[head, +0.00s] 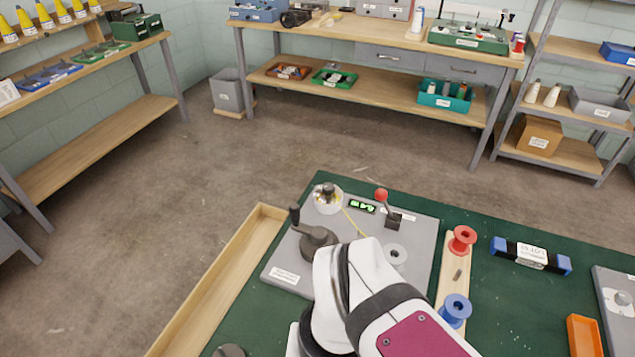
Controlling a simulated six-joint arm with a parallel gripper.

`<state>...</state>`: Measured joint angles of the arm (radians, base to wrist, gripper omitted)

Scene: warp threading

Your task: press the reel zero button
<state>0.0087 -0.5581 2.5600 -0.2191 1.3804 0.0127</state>
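A grey winding panel (424,238) lies on the green bench mat. It bears a small green-lit display (361,206) whose digits are too small to read surely. Beside the display stands a red-knobbed lever (381,195). A round white piece with a dark top (327,197) sits at the panel's back left, with a yellow strand running from it. A dark crank-like part (317,240) stands at the left. I cannot make out a reel zero button; it may be hidden behind my white arm, which covers the panel's front. My gripper does not show.
A red spool (462,239) and a blue spool (455,310) stand on a wooden strip right of the panel. A blue-ended level (530,255), an orange tray (584,336) and another grey unit (617,290) lie further right. A wooden trough (215,285) runs along the left.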

